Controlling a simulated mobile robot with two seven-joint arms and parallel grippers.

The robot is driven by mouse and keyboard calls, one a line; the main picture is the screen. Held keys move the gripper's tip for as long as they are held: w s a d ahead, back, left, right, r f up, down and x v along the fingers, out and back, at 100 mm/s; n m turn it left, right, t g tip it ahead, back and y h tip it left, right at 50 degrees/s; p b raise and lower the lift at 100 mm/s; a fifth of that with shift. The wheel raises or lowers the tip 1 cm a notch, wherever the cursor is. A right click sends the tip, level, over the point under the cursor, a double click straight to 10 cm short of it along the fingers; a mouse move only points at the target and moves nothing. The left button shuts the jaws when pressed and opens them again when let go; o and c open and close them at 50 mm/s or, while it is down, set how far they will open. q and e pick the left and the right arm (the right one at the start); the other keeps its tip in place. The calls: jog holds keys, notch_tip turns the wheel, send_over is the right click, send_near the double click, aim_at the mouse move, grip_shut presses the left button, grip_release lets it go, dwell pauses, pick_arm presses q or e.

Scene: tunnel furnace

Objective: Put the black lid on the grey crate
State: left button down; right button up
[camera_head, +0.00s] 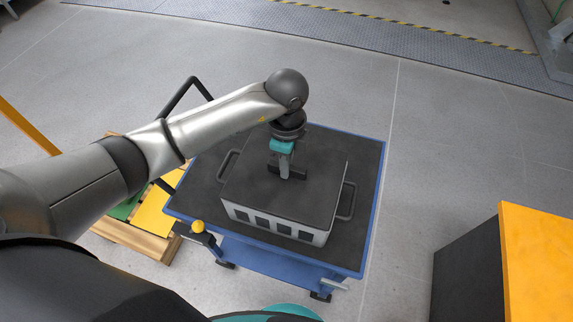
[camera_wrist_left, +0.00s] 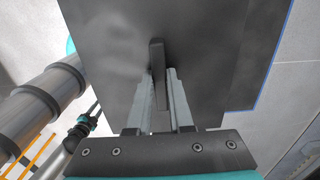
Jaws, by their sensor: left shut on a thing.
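The black lid (camera_head: 315,200) is a flat dark plate with an upright bar handle (camera_wrist_left: 157,60) in its middle. It covers the top of the grey crate (camera_head: 270,226), whose front wall with several dark openings shows below it. The lid looks roughly lined up with the crate; whether it rests fully on the rim or hovers slightly cannot be told. My left gripper (camera_head: 285,170) points down over the lid's middle, shut on its handle. The left wrist view shows the two fingers (camera_wrist_left: 160,88) on either side of the handle. My right gripper is not seen.
The crate stands on a blue cart (camera_head: 368,215) with a dark top and black side handles beside the crate. A wooden pallet (camera_head: 130,238) with coloured panels lies at left. An orange-topped dark cabinet (camera_head: 540,260) stands at right. Open floor lies behind the cart.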

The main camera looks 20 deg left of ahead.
pick_arm(q)
jog(key=shift+f, duration=0.3)
jog(key=shift+f+b, duration=0.3)
jog(key=shift+f, duration=0.25)
jog(key=shift+f, duration=0.1)
jog(key=c, duration=0.8)
grip_release()
notch_tip(320, 180, up, 13)
jog(key=shift+r+p, duration=0.2)
jog(key=shift+p, duration=0.7)
